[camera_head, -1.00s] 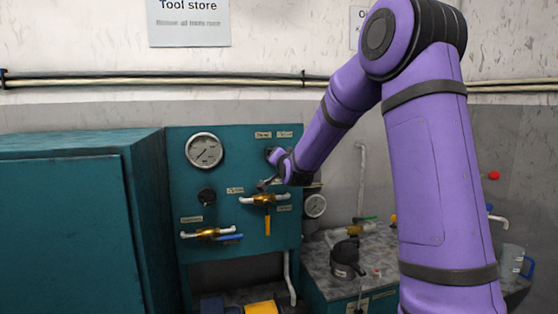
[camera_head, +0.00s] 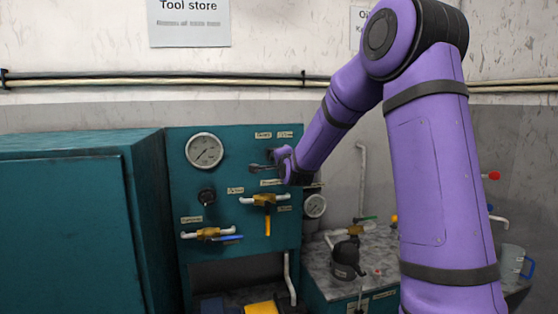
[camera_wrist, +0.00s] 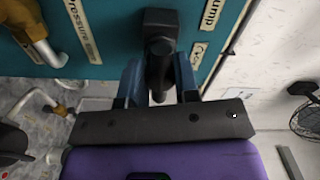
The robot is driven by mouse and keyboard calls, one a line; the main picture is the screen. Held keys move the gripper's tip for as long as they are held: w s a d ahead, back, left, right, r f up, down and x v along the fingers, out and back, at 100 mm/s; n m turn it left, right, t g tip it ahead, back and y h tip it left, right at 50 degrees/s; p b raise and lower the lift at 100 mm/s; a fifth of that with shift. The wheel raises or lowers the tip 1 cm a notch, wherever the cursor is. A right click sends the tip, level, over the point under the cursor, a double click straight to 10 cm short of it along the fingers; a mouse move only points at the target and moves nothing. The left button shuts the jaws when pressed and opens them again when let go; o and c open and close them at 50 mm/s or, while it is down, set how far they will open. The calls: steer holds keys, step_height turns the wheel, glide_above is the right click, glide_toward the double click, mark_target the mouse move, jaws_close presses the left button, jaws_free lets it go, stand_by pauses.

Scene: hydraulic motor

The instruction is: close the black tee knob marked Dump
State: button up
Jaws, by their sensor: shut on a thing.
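In the wrist view the black tee knob (camera_wrist: 160,32) stands out from the teal panel (camera_wrist: 117,17), next to a label of which "ump" can be read (camera_wrist: 212,13). My gripper (camera_wrist: 159,80) has one finger on each side of the knob's dark body and is shut on it. In the head view my gripper (camera_head: 270,166) is at the upper right of the panel (camera_head: 240,150), under two small labels. The knob is too small and too covered there to make out its angle.
A brass valve with a yellow handle (camera_head: 268,225) is just below my gripper. A lower brass valve (camera_head: 207,232), a black knob (camera_head: 206,196) and a large gauge (camera_head: 204,151) are left. A small gauge (camera_head: 315,206) is close right. A teal cabinet (camera_head: 65,230) juts out left.

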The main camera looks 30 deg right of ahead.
stand_by(0.4)
steer(key=o, duration=0.9)
steer(key=shift+o, duration=0.2)
steer(key=shift+s, duration=0.15)
steer(key=v, duration=1)
steer(key=shift+s+a, duration=0.15)
steer(key=shift+s, duration=0.1)
steer(key=s+a+n+g+y, duration=0.1)
steer(key=s+a+n+g, duration=0.3)
steer(key=s, duration=0.7)
steer(key=s+a+f+n+g+y, duration=0.1)
steer(key=s+a+n+g, duration=0.3)
steer(key=s, duration=0.7)
steer(key=s+a+n+g+y, duration=0.3)
steer(key=s+a+n, duration=0.4)
steer(key=s+n, duration=0.3)
steer(key=shift+s+f+g, duration=0.4)
steer(key=shift+s+g, duration=0.2)
steer(key=shift+s, duration=0.25)
